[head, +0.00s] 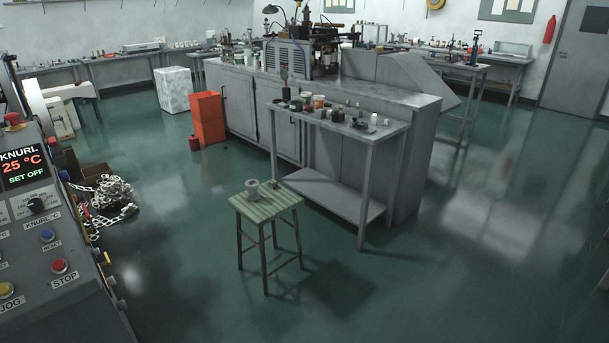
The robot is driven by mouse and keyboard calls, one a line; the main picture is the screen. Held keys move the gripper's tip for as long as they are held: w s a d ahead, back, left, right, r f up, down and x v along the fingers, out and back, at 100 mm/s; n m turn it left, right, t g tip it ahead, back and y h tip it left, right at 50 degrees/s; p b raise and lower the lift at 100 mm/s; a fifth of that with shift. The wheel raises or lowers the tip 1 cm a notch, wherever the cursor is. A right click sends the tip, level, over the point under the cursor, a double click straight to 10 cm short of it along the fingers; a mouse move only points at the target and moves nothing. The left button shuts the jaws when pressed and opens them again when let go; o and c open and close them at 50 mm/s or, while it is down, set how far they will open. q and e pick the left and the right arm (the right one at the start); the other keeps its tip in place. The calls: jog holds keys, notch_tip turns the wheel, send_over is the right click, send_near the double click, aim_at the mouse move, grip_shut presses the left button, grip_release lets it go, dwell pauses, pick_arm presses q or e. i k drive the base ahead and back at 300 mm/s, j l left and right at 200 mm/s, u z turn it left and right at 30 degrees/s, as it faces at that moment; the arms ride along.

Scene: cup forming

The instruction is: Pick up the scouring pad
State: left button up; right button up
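I cannot make out the scouring pad for certain; the small items are too small to tell apart. A grey cup-like container (252,188) and a small dark brownish item (273,184) sit on the green slatted stool (266,207) in front of that table. Neither of my grippers shows in the head view.
A control panel (45,235) reading KNURL 25 °C stands close at the left, with a pale chain heap (108,195) beyond it. An orange bin (208,118) stands left of the grey machine cabinet (238,100). The green floor right of the stool is open.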

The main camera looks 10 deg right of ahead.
aim_at(272, 184)
jog(key=i+j+z, duration=0.4)
jog(key=i+j, duration=0.7)
jog(key=i+l, duration=0.2)
jog(key=i, duration=0.35)
jog(key=i+u, duration=0.4)
jog(key=i, duration=0.15)
jog(key=i+l+u, duration=0.25)
jog(key=i+u, duration=0.2)
jog(key=i+j+u, duration=0.15)
jog(key=i+u, duration=0.3)
jog(key=i, duration=0.5)
jog(key=i+l+u, duration=0.15)
jog(key=i+u, duration=0.3)
jog(key=i, duration=0.5)
jog(key=i+l+u, duration=1.05)
jog(key=l, duration=0.5)
jog(key=k+l+u, duration=0.15)
jog(key=l, duration=0.4)
jog(key=l+u, duration=0.15)
jog(key=l, duration=0.4)
jog(key=u, duration=3.8)
